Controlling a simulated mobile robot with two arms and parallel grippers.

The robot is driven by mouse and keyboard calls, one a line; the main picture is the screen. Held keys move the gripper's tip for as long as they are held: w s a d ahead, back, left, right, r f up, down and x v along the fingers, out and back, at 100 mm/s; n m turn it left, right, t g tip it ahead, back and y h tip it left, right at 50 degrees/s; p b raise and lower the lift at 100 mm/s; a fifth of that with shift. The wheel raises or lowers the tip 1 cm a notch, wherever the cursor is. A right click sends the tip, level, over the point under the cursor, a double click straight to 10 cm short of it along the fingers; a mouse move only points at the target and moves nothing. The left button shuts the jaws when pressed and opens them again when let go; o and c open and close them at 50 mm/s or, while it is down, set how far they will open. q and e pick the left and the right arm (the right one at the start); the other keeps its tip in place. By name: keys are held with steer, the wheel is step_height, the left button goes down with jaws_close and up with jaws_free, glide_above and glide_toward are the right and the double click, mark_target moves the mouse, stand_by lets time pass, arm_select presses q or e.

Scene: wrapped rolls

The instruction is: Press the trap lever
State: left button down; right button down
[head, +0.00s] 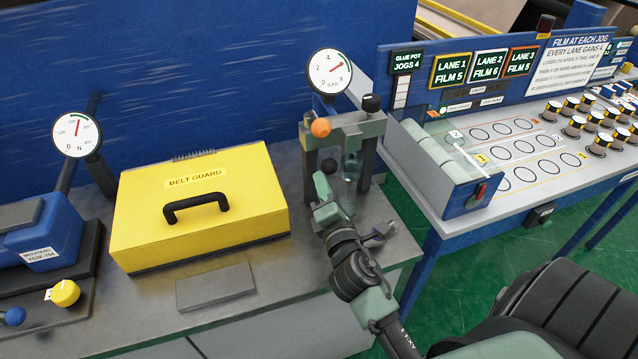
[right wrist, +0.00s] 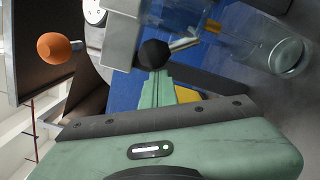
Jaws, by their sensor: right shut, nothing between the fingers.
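A short lever with a black ball knob (right wrist: 153,54) on a metal rod shows in the right wrist view; I take it as the trap lever. Its rod runs to a clear glass trap (right wrist: 288,57). In the head view the black knob (head: 329,166) sits inside the grey press-like frame (head: 309,150), beside the clear glass (head: 350,168). My right gripper (head: 322,184) is shut and empty, its tips right at the knob. In the right wrist view the green fingertips (right wrist: 156,82) meet the knob's edge; I cannot tell whether they press it. My left gripper is not in view.
A yellow belt guard (head: 200,225) with a handle is to the left. A side table with a glass-fronted bin (head: 430,150) is to the right.

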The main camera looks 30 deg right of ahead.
steer(key=shift+d+r+m+p, duration=0.3)
steer(key=shift+r+m+p, duration=0.2)
steer(key=shift+m, duration=0.4)
steer(key=shift+s, duration=0.1)
